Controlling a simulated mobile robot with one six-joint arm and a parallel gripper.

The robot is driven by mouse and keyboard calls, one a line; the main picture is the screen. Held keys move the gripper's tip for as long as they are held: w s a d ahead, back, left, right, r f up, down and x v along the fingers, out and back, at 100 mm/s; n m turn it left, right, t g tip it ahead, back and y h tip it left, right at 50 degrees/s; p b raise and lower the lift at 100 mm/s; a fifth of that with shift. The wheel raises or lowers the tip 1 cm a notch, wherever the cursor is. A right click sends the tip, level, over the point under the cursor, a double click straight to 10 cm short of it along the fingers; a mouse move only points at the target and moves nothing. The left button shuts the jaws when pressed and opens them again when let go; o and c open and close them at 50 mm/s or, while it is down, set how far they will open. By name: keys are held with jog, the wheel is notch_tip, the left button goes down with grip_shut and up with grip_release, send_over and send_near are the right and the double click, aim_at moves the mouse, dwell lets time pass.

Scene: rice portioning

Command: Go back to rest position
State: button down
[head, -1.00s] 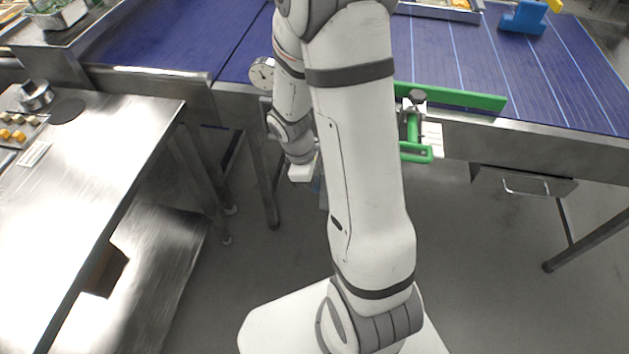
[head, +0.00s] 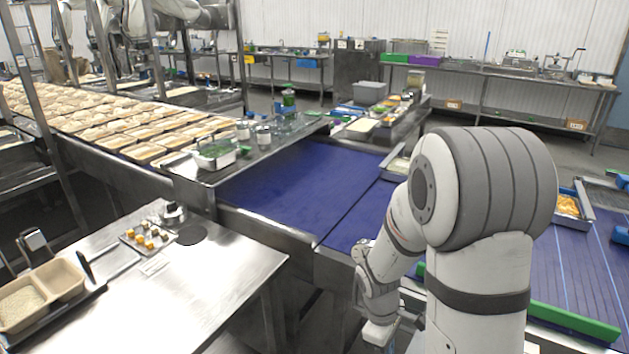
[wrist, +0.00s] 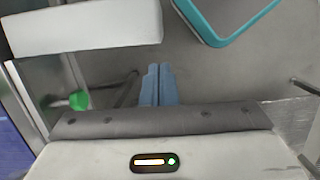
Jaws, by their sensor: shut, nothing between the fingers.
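My gripper (wrist: 158,84) shows in the wrist view as two blue fingers side by side, shut with nothing between them. They hang over bare grey floor. In the head view my arm stands folded at the right, its wrist bent down beside the front edge of the blue conveyor (head: 290,195). The fingers themselves cannot be seen there.
A steel table (head: 215,265) at the left carries a black-rimmed tray with a rice-filled tan container (head: 22,303) and a small tray of yellow cubes (head: 148,240). Several tan trays line the conveyor behind. A teal-edged object (wrist: 225,38) lies near the gripper in the wrist view.

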jog(key=s+a+r+m+t, duration=0.1)
jog(key=s+r+m, duration=0.2)
jog(key=r, duration=0.3)
jog(key=s+a+r+m+t+y, duration=0.1)
jog(key=s+r+m+t, duration=0.1)
jog(key=s+r+m, duration=0.2)
jog(key=s+a+r+m+t+y, duration=0.1)
jog(key=s+r+m, duration=0.2)
jog(key=r, duration=0.6)
jog(key=shift+s+a+r, duration=0.25)
jog(key=shift+s+r, duration=0.15)
